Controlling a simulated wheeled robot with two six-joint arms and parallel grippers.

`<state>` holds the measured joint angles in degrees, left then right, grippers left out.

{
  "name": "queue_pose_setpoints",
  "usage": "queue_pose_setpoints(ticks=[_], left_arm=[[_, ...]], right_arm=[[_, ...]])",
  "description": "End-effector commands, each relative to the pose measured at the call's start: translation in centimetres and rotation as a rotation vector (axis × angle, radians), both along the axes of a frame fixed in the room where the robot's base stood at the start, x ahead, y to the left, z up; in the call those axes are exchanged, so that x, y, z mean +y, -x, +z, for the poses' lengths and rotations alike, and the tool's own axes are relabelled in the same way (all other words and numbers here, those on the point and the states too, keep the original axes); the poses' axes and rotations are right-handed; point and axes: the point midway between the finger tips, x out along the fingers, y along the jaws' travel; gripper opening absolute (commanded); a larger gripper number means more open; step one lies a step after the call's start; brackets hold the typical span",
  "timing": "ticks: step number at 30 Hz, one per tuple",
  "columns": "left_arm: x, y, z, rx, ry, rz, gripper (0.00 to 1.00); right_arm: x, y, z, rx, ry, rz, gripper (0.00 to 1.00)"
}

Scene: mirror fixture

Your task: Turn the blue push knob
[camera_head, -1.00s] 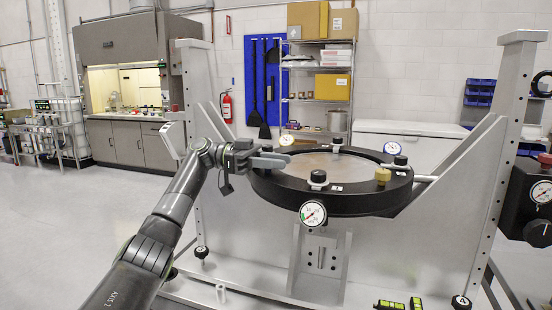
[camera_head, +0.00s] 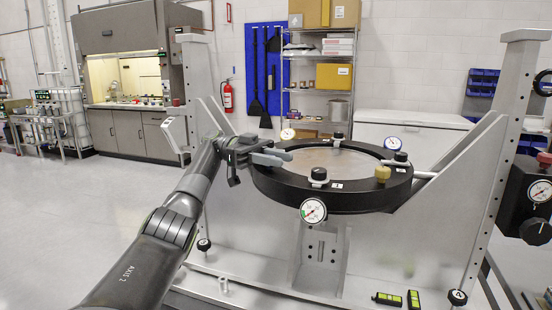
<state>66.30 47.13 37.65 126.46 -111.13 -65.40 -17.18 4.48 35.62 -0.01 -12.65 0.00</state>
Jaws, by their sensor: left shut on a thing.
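The round black ring fixture (camera_head: 340,199) is mounted on a grey metal stand, with several black knobs and small dial gauges around its rim. A black-topped knob (camera_head: 318,175) is at its front and a brass knob (camera_head: 383,173) at its right. My left gripper (camera_head: 272,157) is at the ring's left edge, its grey fingers pointing right. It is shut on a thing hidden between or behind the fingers. My right gripper is not in view.
Upright stand posts rise left (camera_head: 195,85) and right (camera_head: 508,100) of the ring. A black box with a dial and knob (camera_head: 532,205) is at the right edge. A gauge (camera_head: 313,210) hangs at the ring's front. Open floor (camera_head: 70,215) lies to the left.

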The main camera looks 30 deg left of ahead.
Motion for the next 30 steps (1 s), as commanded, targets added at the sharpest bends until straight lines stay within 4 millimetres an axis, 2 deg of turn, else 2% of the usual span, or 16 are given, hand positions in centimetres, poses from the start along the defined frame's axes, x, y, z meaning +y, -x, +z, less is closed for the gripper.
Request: queue_pose_setpoints(ticks=[3,4,8,16,20,30], left_arm=[[0.0,0.0,-0.1,0.002,-0.002,0.000,0.06],[0.0,0.0,-0.1,0.002,-0.002,0.000,0.32],[0.0,0.0,-0.1,0.002,-0.002,0.000,0.49],[0.0,0.0,0.0,0.001,-0.001,0.001,0.50],[0.0,0.0,0.7,-0.002,-0.001,0.000,0.50],[0.0,0.0,6.6,-0.002,0.000,0.001,0.50]], right_arm=[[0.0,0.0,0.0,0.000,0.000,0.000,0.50],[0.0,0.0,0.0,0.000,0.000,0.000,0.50],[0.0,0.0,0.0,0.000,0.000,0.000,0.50],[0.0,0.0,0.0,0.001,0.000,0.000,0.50],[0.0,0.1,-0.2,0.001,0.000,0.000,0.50],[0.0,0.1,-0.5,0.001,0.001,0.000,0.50]])
